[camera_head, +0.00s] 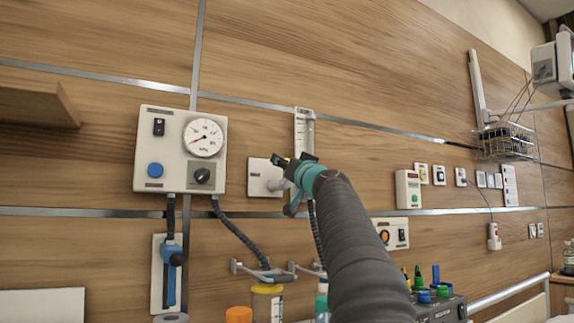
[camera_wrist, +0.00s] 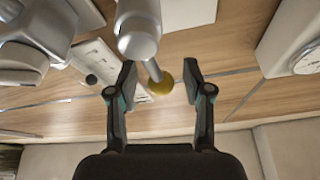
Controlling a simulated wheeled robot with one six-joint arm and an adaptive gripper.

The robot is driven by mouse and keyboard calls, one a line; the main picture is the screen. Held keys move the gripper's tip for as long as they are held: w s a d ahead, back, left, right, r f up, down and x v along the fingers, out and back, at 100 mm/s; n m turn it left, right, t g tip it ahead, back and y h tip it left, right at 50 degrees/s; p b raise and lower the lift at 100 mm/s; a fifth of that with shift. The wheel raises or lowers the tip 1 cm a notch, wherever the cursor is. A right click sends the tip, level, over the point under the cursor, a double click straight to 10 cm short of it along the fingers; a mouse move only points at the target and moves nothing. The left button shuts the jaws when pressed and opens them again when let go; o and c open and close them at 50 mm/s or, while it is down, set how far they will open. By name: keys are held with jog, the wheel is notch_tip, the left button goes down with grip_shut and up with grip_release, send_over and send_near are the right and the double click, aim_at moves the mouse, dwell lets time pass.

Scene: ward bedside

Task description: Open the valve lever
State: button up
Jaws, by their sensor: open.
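The valve has a white body on a square white wall plate (camera_head: 262,178), right of the gauge box. In the wrist view, its white cylindrical body (camera_wrist: 138,30) carries a thin metal lever (camera_wrist: 154,70) with a round yellow knob (camera_wrist: 161,84) at its end. My gripper (camera_head: 292,161) is at the valve in the head view and hides part of it. In the wrist view, my gripper (camera_wrist: 159,78) is open, with the yellow knob between its two fingers. A gap shows on each side of the knob; I cannot tell how deep it sits between the fingers.
The gauge box (camera_head: 180,150) with a dial and knobs is on the wall to the left. A clear flowmeter tube (camera_head: 304,132) is just behind my gripper. A blue handle (camera_head: 170,272) hangs lower left. Bottles (camera_head: 267,302) stand below. Wood wall above is clear.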

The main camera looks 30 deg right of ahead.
jog(key=shift+s, duration=0.1)
jog(key=v, duration=1.2)
dwell(0.4)
